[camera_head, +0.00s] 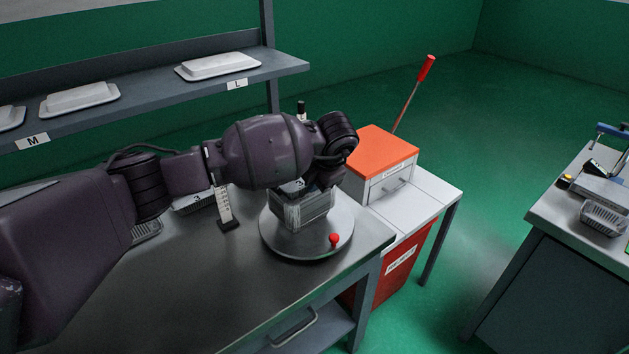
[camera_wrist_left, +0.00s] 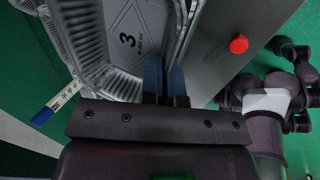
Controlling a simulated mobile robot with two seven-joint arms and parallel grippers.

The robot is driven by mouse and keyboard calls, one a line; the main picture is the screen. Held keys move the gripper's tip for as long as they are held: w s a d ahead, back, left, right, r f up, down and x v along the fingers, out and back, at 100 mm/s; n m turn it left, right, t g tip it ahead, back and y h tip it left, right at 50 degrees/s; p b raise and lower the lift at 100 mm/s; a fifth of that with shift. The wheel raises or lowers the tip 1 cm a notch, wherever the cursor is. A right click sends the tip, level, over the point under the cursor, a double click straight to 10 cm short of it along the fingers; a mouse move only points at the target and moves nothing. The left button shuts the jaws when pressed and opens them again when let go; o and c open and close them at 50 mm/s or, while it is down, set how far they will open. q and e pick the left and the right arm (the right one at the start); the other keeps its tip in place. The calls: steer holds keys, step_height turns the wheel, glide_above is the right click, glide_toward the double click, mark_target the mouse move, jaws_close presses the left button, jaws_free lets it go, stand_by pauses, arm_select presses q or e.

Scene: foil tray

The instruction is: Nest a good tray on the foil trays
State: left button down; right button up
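A silvery ribbed foil tray (camera_head: 303,212) sits on a round metal turntable (camera_head: 285,249) near the bench's right end. In the left wrist view a foil tray (camera_wrist_left: 128,58) with an embossed 3 on its floor fills the upper left. My left gripper (camera_wrist_left: 166,72) has its blue fingers nearly together at this tray's side wall, seemingly pinching the rim. In the head view my left arm and wrist hide the fingertips and the top of the tray. I cannot tell how many trays are stacked. More foil trays (camera_head: 193,203) stand left on the bench, partly behind my arm. My right gripper is not visible.
A small upright gauge (camera_head: 225,208) stands left of the turntable, which has a red knob (camera_head: 334,239). An orange-topped box (camera_head: 378,150) is behind on the right. A shelf (camera_head: 150,97) holds white trays. Another bench at right has a foil tray (camera_head: 604,216).

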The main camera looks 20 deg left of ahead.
arm_select(q)
steer(key=shift+f, duration=0.2)
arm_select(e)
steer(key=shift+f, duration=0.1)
arm_select(q)
steer(key=shift+f, duration=0.15)
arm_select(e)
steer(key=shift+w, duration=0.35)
arm_select(q)
steer(key=shift+r, duration=0.25)
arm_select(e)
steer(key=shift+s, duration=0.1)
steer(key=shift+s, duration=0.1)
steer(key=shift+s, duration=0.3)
arm_select(q)
steer(key=c, duration=1.3)
jaws_free()
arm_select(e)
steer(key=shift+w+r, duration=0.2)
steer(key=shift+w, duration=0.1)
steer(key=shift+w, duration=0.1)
